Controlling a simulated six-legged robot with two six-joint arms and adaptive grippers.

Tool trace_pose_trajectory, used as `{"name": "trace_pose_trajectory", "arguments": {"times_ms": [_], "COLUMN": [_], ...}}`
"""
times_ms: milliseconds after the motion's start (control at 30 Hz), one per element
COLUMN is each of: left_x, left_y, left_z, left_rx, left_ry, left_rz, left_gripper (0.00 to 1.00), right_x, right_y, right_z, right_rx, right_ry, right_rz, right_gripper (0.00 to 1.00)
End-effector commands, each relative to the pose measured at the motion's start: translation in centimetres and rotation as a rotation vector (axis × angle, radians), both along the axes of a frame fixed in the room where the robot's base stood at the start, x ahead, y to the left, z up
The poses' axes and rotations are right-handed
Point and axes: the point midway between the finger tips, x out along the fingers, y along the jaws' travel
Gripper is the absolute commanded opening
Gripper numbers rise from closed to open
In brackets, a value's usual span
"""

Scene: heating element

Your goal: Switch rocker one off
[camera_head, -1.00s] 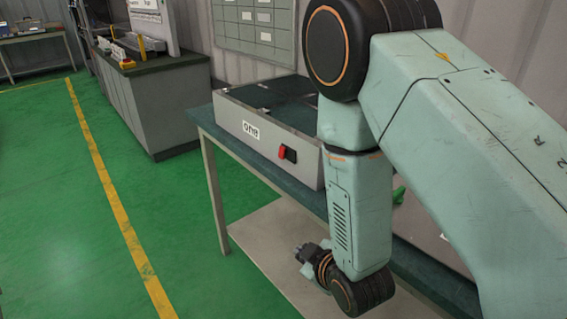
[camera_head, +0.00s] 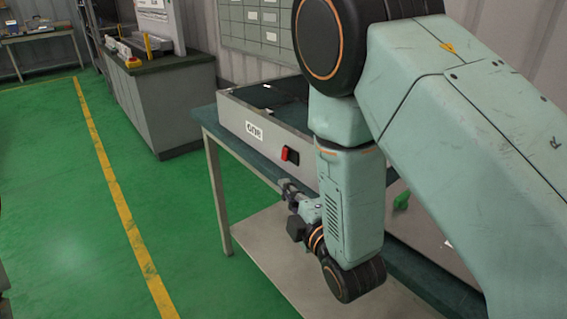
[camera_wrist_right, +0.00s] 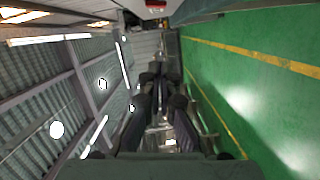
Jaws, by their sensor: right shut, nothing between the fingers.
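The red rocker switch (camera_head: 289,155) sits in a dark frame on the front of a grey box (camera_head: 235,117), just right of its white label reading "one" (camera_head: 254,131). I cannot tell from the picture which way the rocker is set. My right gripper (camera_head: 287,188) is shut and empty, below the rocker and apart from it, in front of the bench edge. In the right wrist view the fingers of my right gripper (camera_wrist_right: 160,76) point away, and a small red patch shows at the top edge. My left gripper is not in view.
The box stands on a green-topped bench (camera_head: 209,116) with a lower shelf (camera_head: 262,238). My right arm hides the box's right part. A grey cabinet (camera_head: 165,105) stands behind at left. The green floor (camera_head: 60,220) with a yellow line is clear at left.

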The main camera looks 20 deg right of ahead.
Motion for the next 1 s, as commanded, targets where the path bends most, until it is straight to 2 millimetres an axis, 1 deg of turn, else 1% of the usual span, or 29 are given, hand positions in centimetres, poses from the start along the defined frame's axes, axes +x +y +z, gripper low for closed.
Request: {"name": "trace_pose_trajectory", "arguments": {"times_ms": [67, 167, 267, 400, 667, 700, 800, 1000], "left_x": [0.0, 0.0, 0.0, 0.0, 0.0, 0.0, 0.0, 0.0], "left_y": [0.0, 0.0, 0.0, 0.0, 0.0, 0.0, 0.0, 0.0], "left_z": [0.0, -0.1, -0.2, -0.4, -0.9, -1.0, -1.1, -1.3], "left_rx": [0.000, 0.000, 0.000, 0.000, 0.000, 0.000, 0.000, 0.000], "left_ry": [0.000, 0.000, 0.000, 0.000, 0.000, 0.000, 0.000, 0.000], "left_rz": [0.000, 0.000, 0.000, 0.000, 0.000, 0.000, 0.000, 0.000], "left_gripper": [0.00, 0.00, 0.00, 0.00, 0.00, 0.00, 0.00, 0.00], "right_x": [0.2, 1.1, 2.7, 5.3, 9.9, 10.4, 10.6, 11.2], "right_y": [0.0, 0.0, 0.1, 0.3, 0.9, 0.7, -0.7, -2.3], "right_z": [0.0, -0.1, -0.1, -0.2, -0.5, -0.6, -0.8, -1.1], "right_rx": [0.001, 0.002, 0.003, 0.003, 0.002, 0.003, 0.006, 0.004], "right_ry": [0.000, -0.002, -0.003, -0.003, -0.001, 0.000, 0.003, 0.002], "right_rz": [0.000, 0.000, -0.001, -0.002, -0.001, -0.003, -0.006, -0.002], "right_gripper": [0.00, 0.00, 0.00, 0.00, 0.00, 0.00, 0.00, 0.00]}}
